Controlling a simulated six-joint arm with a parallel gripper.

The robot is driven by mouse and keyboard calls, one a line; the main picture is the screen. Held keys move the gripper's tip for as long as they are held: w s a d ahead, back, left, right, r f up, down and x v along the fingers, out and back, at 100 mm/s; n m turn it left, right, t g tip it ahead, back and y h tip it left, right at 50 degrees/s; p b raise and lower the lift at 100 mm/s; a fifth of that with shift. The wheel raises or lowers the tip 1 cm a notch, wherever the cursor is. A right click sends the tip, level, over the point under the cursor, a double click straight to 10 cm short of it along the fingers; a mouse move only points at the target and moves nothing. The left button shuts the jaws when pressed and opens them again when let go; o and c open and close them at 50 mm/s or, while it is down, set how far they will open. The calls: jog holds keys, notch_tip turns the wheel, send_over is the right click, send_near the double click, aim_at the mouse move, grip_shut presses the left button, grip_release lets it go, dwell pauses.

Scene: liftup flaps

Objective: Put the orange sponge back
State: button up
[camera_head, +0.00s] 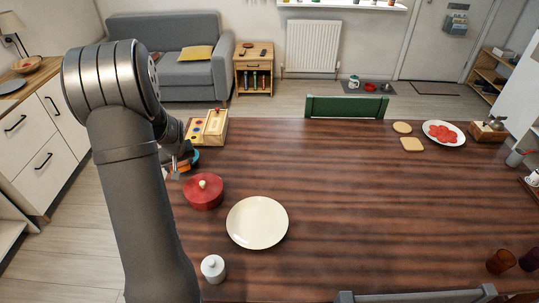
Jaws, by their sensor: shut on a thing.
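My gripper (179,163) is at the left edge of the table, partly hidden behind my own arm. It is shut on a small orange piece, the orange sponge (182,167), of which only a little shows. A light wooden box (222,131) with coloured dots on its top stands just beyond and to the right of the gripper, at the table's far left corner. A tan flap or block with a small knob stands up on its right part. I cannot see inside the box.
A red lidded pot (204,193) stands close in front of the gripper. A cream plate (257,222) and a white bottle (213,268) are nearer. A blue round thing (195,156) is beside the gripper. The table's middle (340,190) is clear.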

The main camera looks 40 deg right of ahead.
jog(key=s+d+r+m+h, duration=0.1)
jog(key=s+d+m, duration=0.1)
jog(key=s+d, duration=0.75)
jog(key=s+d+m+g, duration=0.15)
jog(key=s+d, duration=0.35)
jog(key=d, duration=1)
jog(key=s+d+r+m+t+h, duration=0.1)
jog(key=s+d+m, duration=0.1)
jog(key=s+d, duration=0.85)
send_over(276, 153)
jog(key=s+a, duration=0.1)
jog(key=shift+g, duration=0.25)
notch_tip(276, 153, down, 7)
jog(key=shift+s+r, duration=0.1)
jog(key=shift+f, duration=2.05)
jog(key=shift+f, duration=0.15)
jog(key=o, duration=0.9)
